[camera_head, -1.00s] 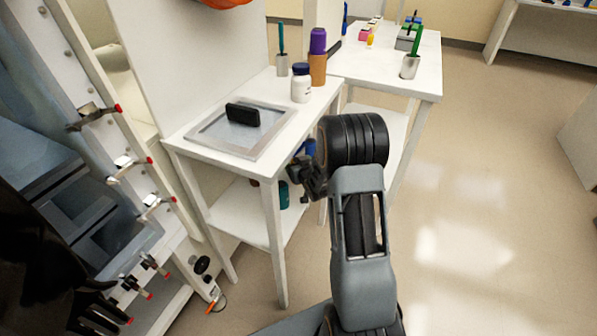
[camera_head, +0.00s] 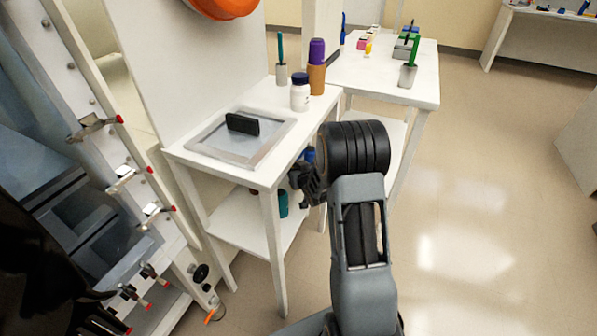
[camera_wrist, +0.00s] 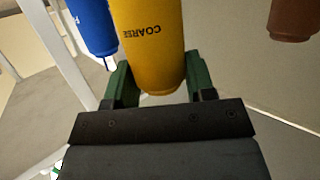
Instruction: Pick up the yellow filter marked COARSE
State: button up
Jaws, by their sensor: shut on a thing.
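The yellow filter (camera_wrist: 153,42) marked COARSE stands large in the wrist view, its lettering upside down there. My gripper (camera_wrist: 160,78) has its green fingers on both sides of it and is shut on it near its rounded end. In the head view my gripper (camera_head: 304,180) is beside the right side of the near white table, below its top. The yellow filter cannot be made out in that view.
A blue filter (camera_wrist: 92,22) is close left of the yellow one; a brown one (camera_wrist: 293,20) is farther right. The near table (camera_head: 175,153) has a lower shelf (camera_head: 240,225). Open floor (camera_head: 470,230) lies to the right.

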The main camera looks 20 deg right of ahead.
jog(key=s+a+r+b, duration=0.1)
jog(key=s+a+r, duration=0.1)
jog(key=s+r, duration=0.9)
jog(key=v, duration=0.2)
jog(key=shift+s+a, duration=0.3)
jog(key=shift+s, duration=0.05)
